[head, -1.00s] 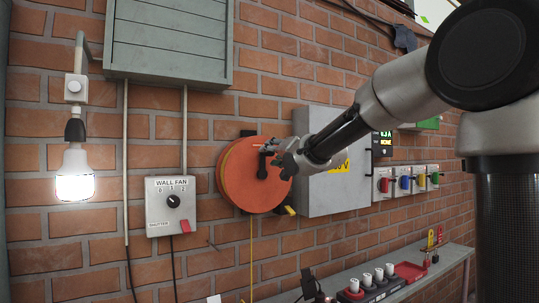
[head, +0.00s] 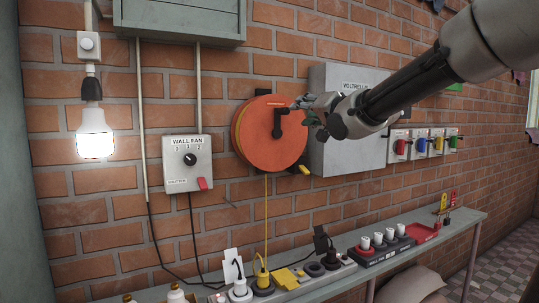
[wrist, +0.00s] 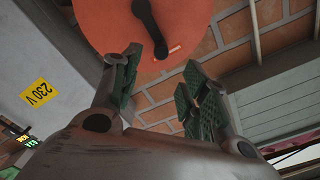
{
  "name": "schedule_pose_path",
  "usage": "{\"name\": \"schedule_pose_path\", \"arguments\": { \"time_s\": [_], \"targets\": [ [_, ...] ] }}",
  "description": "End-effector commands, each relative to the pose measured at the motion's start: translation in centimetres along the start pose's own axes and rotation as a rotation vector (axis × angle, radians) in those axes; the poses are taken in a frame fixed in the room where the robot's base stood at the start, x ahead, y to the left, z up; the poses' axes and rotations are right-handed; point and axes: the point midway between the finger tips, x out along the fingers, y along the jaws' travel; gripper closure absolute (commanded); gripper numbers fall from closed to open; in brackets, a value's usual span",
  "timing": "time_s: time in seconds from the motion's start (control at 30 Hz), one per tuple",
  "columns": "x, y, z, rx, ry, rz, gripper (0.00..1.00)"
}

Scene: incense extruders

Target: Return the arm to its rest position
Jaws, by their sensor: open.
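My gripper (head: 304,107) is at the end of my arm, which reaches in from the upper right in the head view. It is in front of the right side of an orange cable reel (head: 262,146) on the brick wall. In the wrist view my gripper (wrist: 160,88) has its two green-padded fingers spread apart with nothing between them. The orange reel (wrist: 115,22) with its black crank (wrist: 150,28) lies beyond the fingertips. I cannot tell whether a finger touches the reel.
A grey cabinet (head: 345,150) is right of the reel, partly behind my arm. A wall fan switch box (head: 187,166) and lit bulb (head: 95,138) are to the left. Below, a shelf (head: 340,279) carries a power strip, plugs and a rack. Open air lies between wall and shelf front.

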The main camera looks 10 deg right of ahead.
Motion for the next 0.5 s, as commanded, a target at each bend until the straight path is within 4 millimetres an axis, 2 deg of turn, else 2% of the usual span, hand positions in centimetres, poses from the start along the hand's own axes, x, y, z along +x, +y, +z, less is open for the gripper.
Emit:
{"name": "schedule_pose_path", "arguments": {
  "time_s": [0.07,0.13,0.17,0.2,0.27,0.3,0.37,0.4,0.47,0.5],
  "targets": [
    [0.0,0.3,0.1,-0.042,-0.006,0.012,0.56],
    [-0.1,2.2,1.0,-0.131,-0.047,0.085,0.56],
    [-0.4,3.5,1.8,-0.175,-0.078,0.133,0.56],
    [-0.9,5.7,3.0,-0.236,-0.134,0.206,0.56],
    [-2.6,9.2,5.3,-0.325,-0.239,0.318,0.56],
    [-4.5,11.5,6.7,-0.384,-0.323,0.392,0.56],
    [-8.1,14.5,8.7,-0.462,-0.456,0.490,0.56],
    [-10.8,16.1,9.9,-0.501,-0.546,0.543,0.56],
    [-15.2,18.1,11.7,-0.547,-0.682,0.606,0.56],
    [-18.2,19.1,12.8,-0.566,-0.771,0.636,0.56]
  ]
}}
